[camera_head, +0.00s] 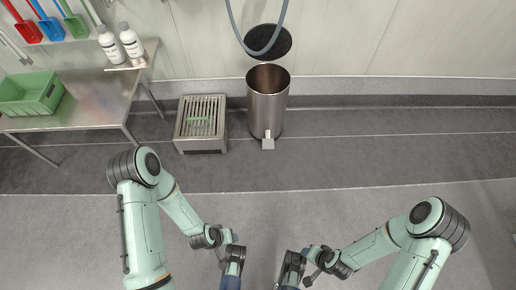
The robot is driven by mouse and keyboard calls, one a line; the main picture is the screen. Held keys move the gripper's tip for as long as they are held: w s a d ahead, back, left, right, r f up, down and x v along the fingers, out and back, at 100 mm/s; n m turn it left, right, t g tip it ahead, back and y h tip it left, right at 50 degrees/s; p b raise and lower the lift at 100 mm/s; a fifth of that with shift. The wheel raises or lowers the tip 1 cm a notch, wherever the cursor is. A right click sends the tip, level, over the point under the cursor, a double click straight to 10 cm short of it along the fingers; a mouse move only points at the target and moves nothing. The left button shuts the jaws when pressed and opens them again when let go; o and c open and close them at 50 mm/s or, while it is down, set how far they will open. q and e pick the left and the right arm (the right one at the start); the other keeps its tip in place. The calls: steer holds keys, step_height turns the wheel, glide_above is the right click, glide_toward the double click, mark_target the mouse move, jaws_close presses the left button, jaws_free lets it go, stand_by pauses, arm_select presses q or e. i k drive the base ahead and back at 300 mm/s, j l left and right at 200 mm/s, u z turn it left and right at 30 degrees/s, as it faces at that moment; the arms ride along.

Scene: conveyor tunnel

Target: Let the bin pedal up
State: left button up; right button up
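The metal pedal bin (267,112) stands upright on the floor against the back wall. Its dark round lid (272,41) is raised, tilted back towards the wall, and the mouth is open. The light grey pedal (268,144) sticks out at the foot of the bin on the near side. Nothing of mine touches it. Its exact height above the floor is hard to tell from above. Both my arms reach to the bottom middle of the view, well short of the bin. Their wrists show, but the fingertips are cut off by the bottom edge.
A slatted metal box (201,140) with a green object on it stands just left of the bin. A steel table (100,100) with a green crate (30,108) is at left. A blue-grey hose (230,20) hangs before the lid. Floor before the pedal is clear.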

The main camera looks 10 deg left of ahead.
mark_target(268, 143)
steer(key=k+j, duration=0.6)
steer(key=k, duration=0.25)
steer(key=i+z, duration=0.05)
